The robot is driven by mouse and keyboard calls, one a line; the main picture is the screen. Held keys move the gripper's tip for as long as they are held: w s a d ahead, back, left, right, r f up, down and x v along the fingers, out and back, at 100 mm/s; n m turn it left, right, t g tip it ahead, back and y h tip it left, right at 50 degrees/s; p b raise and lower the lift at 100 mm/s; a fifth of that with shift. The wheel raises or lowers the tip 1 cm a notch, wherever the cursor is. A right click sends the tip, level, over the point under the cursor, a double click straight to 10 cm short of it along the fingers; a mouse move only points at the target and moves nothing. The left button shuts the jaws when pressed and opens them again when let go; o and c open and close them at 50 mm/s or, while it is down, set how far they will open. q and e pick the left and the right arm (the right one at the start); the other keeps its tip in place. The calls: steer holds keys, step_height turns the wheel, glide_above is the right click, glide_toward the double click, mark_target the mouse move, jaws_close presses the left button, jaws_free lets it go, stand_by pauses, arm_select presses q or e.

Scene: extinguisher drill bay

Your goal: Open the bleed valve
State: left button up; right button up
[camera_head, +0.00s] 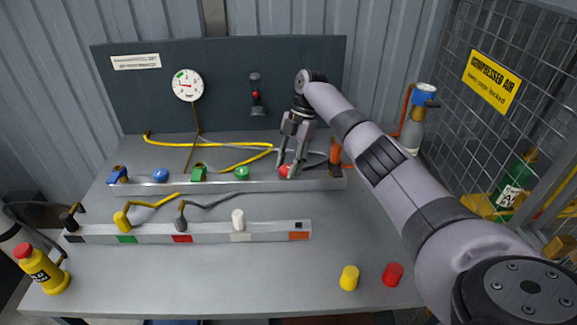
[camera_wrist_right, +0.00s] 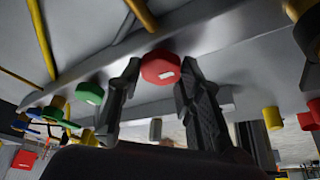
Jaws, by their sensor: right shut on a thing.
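A red round knob (camera_head: 286,171) with a small white mark sits on the raised grey rail (camera_head: 160,187) at the back of the bench. No label on it is readable, so I cannot confirm that it is the bleed valve. My right gripper (camera_head: 288,165) reaches down to it and is shut on it. In the right wrist view, the red knob (camera_wrist_right: 160,67) sits between the two dark fingertips (camera_wrist_right: 158,72), which partly hide it in the head view. My left gripper is not in view.
A blue knob (camera_head: 160,175) and a green knob (camera_head: 241,173) share the rail. A gauge (camera_head: 187,85) hangs on the dark panel (camera_head: 135,100). The front rail (camera_head: 210,236) carries several hose fittings. Yellow (camera_head: 349,278) and red (camera_head: 392,275) caps stand front right. The front middle is clear.

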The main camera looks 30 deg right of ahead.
stand_by(0.4)
steer(key=o, duration=1.2)
steer(key=shift+c, duration=0.2)
steer(key=shift+d+r, duration=0.1)
steer(key=shift+r, duration=0.1)
steer(key=v, duration=0.7)
